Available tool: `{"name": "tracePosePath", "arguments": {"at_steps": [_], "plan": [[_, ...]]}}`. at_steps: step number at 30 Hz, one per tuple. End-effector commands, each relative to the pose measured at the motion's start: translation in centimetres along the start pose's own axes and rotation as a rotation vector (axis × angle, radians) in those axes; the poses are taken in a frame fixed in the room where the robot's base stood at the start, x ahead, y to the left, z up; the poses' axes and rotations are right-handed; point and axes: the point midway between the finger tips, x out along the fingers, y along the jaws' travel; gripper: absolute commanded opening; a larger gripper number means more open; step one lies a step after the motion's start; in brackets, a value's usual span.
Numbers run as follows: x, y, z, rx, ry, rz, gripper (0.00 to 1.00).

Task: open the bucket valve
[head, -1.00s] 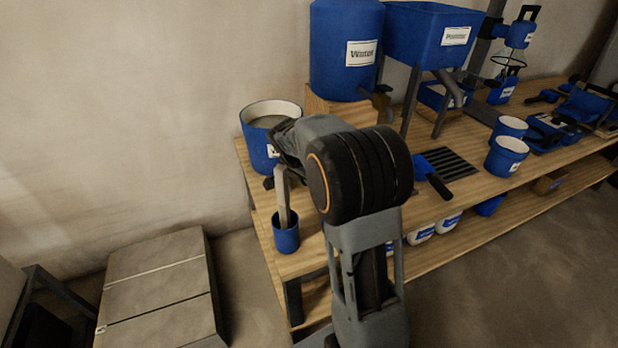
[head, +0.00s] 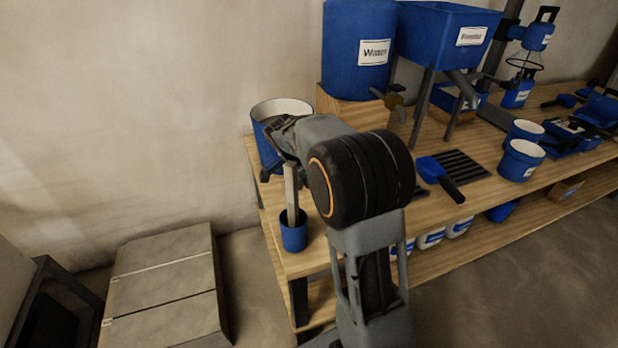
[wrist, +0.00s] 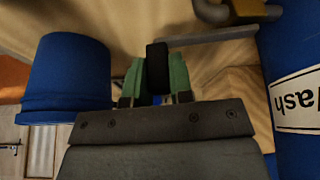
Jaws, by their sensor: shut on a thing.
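The wash bucket (head: 262,125) is blue with a white rim and stands at the near left end of the bench. In the wrist view its side with the "Wash" label (wrist: 297,100) is at the right edge. The bucket valve has a brass-coloured body (wrist: 222,12) at the top, partly cut off, and a grey lever (wrist: 215,36) running left from it to a black grip (wrist: 157,55). My gripper (wrist: 157,80) has green fingers, shut on the black grip from both sides. In the head view my arm hides the fingers and most of the valve.
The water tank (head: 355,60) on a wooden block is behind. A blue-and-black scoop (head: 440,178) lies to the right.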

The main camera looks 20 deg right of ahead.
Motion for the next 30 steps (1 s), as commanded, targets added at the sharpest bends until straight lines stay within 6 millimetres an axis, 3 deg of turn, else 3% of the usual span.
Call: {"name": "tracePosePath", "arguments": {"at_steps": [3, 4, 12, 22, 30], "plan": [[0.0, 0.0, 0.1, 0.002, -0.004, 0.0, 0.0], [0.0, 0.0, 0.1, 0.002, -0.004, 0.0, 0.22], [0.0, 0.0, 0.1, 0.0, -0.002, 0.0, 0.47], [-0.8, 0.0, 0.0, 0.0, -0.001, -0.003, 0.47], [-5.8, -0.1, 0.0, -0.001, -0.002, -0.004, 0.47]]}}
